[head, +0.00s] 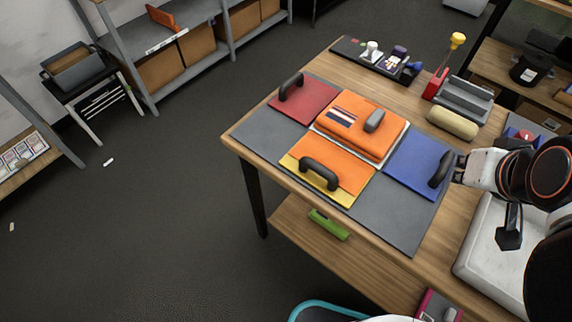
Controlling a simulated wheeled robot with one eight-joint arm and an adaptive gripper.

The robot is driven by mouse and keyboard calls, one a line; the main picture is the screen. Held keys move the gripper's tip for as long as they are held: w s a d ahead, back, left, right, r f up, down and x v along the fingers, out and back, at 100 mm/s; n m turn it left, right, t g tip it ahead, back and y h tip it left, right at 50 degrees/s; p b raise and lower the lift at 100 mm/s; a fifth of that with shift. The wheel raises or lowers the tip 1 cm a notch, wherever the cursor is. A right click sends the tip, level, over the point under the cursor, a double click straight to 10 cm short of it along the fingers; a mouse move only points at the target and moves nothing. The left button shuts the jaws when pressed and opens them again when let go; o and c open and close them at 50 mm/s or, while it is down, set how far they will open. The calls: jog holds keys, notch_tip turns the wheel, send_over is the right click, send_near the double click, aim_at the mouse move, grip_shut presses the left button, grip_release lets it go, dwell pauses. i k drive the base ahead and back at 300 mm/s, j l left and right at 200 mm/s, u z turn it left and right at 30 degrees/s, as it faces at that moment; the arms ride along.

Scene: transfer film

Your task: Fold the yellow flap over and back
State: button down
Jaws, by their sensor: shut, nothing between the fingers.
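The yellow flap (291,165) lies flat on the near side of a grey folding board (400,220). An orange cloth layer (345,166) covers most of it, so only its yellow edges show. A black arched handle (319,173) stands on it. My gripper (459,168) is at the right edge of the board, beside the black handle (440,169) of the blue flap (410,163). It is well to the right of the yellow flap. It is shut; I cannot tell whether it touches the blue flap's handle.
A folded orange cloth (355,118) with a grey grip lies mid-board, beside a red flap (305,105). A yellow roll (453,123), a grey rack (466,97) and a dark tool tray (376,60) stand behind. A white case (490,250) is at right.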

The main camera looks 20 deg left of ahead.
aim_at(328, 161)
jog(key=j+u, duration=0.15)
jog(key=u, duration=0.65)
jog(key=k+l+u, duration=0.1)
jog(key=l+u, duration=0.3)
jog(key=j, duration=0.1)
